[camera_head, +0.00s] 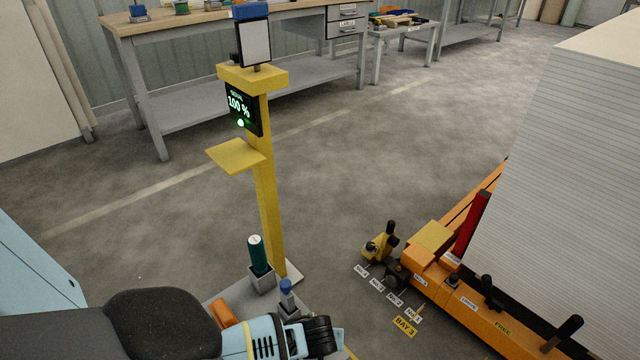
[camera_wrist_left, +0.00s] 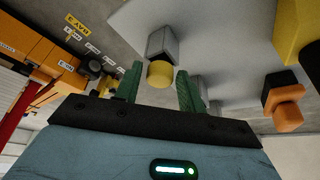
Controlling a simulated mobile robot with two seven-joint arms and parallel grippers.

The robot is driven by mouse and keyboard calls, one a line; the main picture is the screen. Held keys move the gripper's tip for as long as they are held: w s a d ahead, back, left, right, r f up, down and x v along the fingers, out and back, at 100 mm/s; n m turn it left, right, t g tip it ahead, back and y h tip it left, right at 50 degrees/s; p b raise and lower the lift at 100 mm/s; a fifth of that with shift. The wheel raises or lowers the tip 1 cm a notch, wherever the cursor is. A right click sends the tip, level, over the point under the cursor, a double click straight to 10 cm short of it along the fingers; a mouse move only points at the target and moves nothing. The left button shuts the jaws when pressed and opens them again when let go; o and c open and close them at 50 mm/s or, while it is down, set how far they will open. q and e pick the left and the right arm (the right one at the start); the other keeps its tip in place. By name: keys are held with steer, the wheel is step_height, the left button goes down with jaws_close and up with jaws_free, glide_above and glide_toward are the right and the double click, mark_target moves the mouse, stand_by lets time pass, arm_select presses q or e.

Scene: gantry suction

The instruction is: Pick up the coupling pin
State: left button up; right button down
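No thing is clearly marked as the coupling pin. A short yellow cylinder (camera_wrist_left: 160,74) stands at the end of a grey block (camera_wrist_left: 163,42) in the left wrist view, and it may be the pin. My left gripper (camera_wrist_left: 158,90) is open, with its green fingers on either side of the cylinder and a gap showing on both sides. In the head view my left gripper (camera_head: 322,337) is low at the front of the grey base plate (camera_head: 228,295), and the yellow cylinder is hidden there. My right gripper is not in view.
A green cylinder (camera_head: 259,255) and a blue-topped piece (camera_head: 286,287) stand in grey holders by the yellow post (camera_head: 268,200). An orange piece (camera_head: 224,313) is beside my left arm. An orange cart (camera_head: 450,285) with a tall stack (camera_head: 570,170) stands right.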

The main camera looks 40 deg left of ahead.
arm_select(q)
steer(key=c, duration=0.7)
steer(key=shift+c, duration=0.2)
steer(key=shift+r, duration=0.1)
step_height(320, 180, up, 9)
steer(key=p, duration=0.4)
steer(key=w+d+r+m+h, duration=0.1)
steer(key=w+d+r, duration=0.2)
steer(key=r, duration=0.7)
steer(key=w+d+r+m, duration=0.2)
steer(key=w+d+r, duration=0.1)
steer(key=r, duration=0.7)
steer(key=s+d+r+m+h, duration=0.1)
steer(key=s+r+m, duration=0.1)
steer(key=s+r, duration=0.2)
steer(key=s+d+r+m+h, duration=0.1)
steer(key=s+r+m, duration=0.2)
steer(key=r, duration=0.6)
steer(key=shift+s+d+r+t+p, duration=0.15)
steer(key=shift+s+r+t+p, duration=0.25)
steer(key=shift+s, duration=0.35)
